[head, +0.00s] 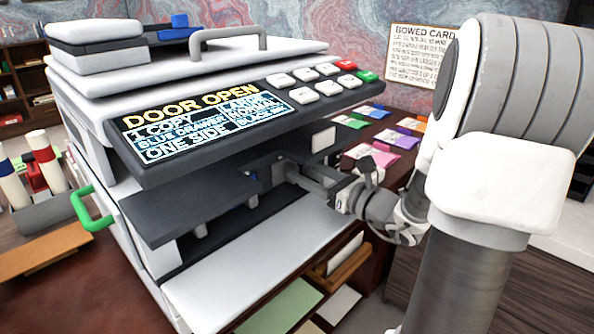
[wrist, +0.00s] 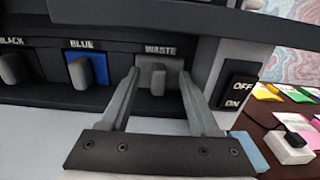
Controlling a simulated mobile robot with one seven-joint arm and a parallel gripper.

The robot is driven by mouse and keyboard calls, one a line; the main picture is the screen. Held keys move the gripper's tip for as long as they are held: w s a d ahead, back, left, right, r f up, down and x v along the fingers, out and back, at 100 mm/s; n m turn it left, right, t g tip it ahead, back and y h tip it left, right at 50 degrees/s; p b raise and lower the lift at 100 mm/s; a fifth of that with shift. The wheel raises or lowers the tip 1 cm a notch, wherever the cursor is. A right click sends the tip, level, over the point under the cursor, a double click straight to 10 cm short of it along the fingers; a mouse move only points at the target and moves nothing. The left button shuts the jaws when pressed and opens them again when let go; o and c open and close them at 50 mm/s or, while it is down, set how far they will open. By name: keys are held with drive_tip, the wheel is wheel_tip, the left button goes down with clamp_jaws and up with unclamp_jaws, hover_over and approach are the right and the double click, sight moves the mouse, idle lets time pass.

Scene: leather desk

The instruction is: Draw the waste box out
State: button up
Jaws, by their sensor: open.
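The waste box (wrist: 174,66) sits in the copier's open front bay, in the wrist view under the label WASTE, with a grey handle (wrist: 158,79) sticking out. My gripper (wrist: 160,84) is open, one finger on each side of that handle, with a visible gap on both sides. In the head view my gripper (head: 285,174) reaches into the bay from the right, below the control panel. The waste box is mostly hidden there by my gripper and the bay's shadow.
Left of the waste box are the blue box (wrist: 84,70) and the black box (wrist: 14,70). An OFF/ON switch (wrist: 238,88) is to the right. The copier's lowered white door (head: 262,240) lies below my gripper. Coloured cards (head: 375,157) lie on the desk at right.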

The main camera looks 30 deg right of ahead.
sight(297, 168)
drive_tip(key=shift+x, duration=1.9)
clamp_jaws()
drive_tip(key=c, duration=0.7)
unclamp_jaws()
drive_tip(key=shift+c, duration=0.2)
clamp_jaws()
drive_tip(key=shift+s, duration=0.1)
